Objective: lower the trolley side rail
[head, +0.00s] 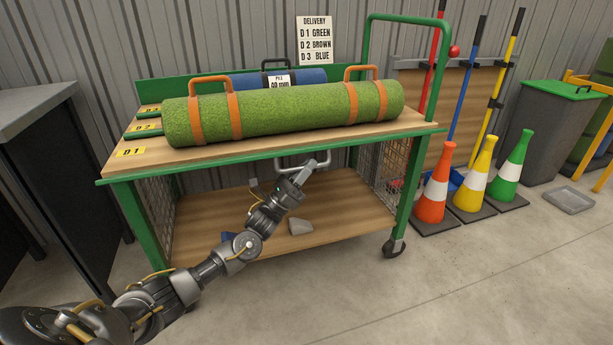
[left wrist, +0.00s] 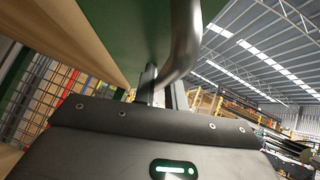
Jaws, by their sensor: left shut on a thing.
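The trolley (head: 133,166) has a green frame and a wooden deck. Its near side shows a narrow green rail (head: 240,158) along the deck edge, with nothing standing above the deck there. A grey metal handle (head: 324,158) sits just below this edge near the middle. My left gripper (head: 303,174) is shut on the handle, its arm reaching in from the lower left. In the left wrist view, the curved handle bar (left wrist: 185,45) runs down between the fingers (left wrist: 162,90), beside a green panel (left wrist: 138,30). My right gripper is not in view.
A green turf roll (head: 280,112) with orange straps lies on the deck, a blue roll (head: 312,76) behind it. The lower wooden shelf (head: 340,210) holds a small grey block (head: 300,226). Cones (head: 435,190) stand at right, a dark cabinet (head: 50,180) at left. Front floor is clear.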

